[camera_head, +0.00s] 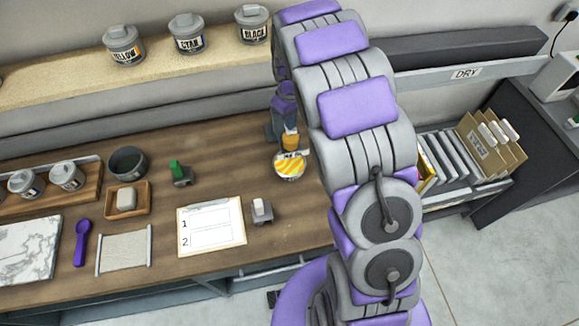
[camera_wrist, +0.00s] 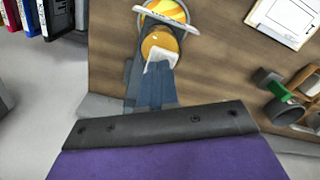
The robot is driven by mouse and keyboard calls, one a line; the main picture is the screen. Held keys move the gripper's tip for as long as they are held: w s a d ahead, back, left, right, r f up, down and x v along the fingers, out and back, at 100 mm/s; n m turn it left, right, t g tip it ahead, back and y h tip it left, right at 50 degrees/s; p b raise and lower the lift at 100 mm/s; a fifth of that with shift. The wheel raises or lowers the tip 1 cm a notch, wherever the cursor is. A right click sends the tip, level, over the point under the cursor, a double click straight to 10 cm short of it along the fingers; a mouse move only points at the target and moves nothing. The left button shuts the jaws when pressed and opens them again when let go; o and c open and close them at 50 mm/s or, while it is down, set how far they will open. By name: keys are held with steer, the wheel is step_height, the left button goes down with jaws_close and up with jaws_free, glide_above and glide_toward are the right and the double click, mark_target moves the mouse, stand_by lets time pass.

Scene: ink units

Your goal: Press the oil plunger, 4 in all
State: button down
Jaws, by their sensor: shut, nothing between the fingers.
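The oil plunger has an orange knob (camera_head: 291,140) above a yellow-and-white striped round body (camera_head: 289,168), standing on the wooden counter near my arm. In the wrist view the orange knob (camera_wrist: 158,46) is at the top middle, with the striped body (camera_wrist: 166,10) beyond it. My gripper (camera_wrist: 160,62) is shut and empty, its pale fingertips at the knob's near edge, overlapping it in the picture. I cannot tell whether they touch it. In the head view my gripper (camera_head: 287,124) is partly hidden, just behind the knob.
A clipboard (camera_head: 211,226) numbered 1 and 2, a grey-white stamp (camera_head: 262,211) and a green-handled item (camera_head: 181,174) lie left of the plunger. Ink tins, including black (camera_head: 252,25), stand on the back shelf. A file rack (camera_head: 455,165) is at right.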

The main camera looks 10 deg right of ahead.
steer(key=shift+r, duration=1.3)
steer(key=shift+f, duration=0.2)
steer(key=shift+f, duration=1.15)
steer(key=shift+r, duration=1.35)
steer(key=shift+f, duration=0.1)
